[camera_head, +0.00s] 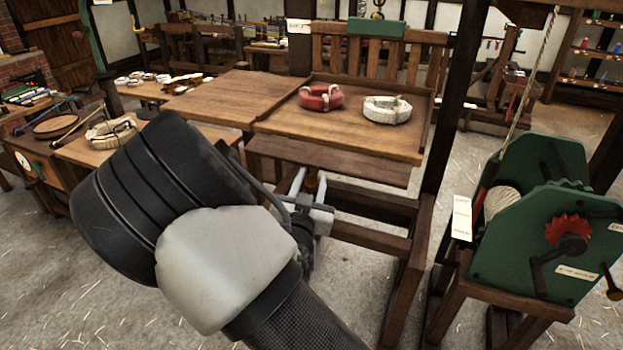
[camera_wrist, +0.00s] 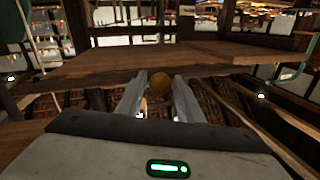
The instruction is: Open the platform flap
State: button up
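The wooden platform (camera_head: 345,137) stands at the centre of the head view, with a board-like flap (camera_head: 335,163) along its front edge, sticking out toward me. The flap spans the wrist view as a wide brown board (camera_wrist: 200,65). A round yellow-brown knob (camera_wrist: 159,84) shows at the board's near edge; it is partly visible in the head view (camera_head: 312,184). My gripper (camera_head: 309,184) is just below the flap's front edge. Its two fingers (camera_wrist: 158,92) are apart, with the knob between or just beyond their tips. I cannot tell whether they touch it.
A red coil (camera_head: 321,97) and a white coil (camera_head: 387,109) lie on the platform. A wooden table (camera_head: 215,97) adjoins it on the left. A green winding machine (camera_head: 540,230) with a red gear stands at the right. Dark posts and beams frame the platform.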

jog(key=shift+w, duration=0.25)
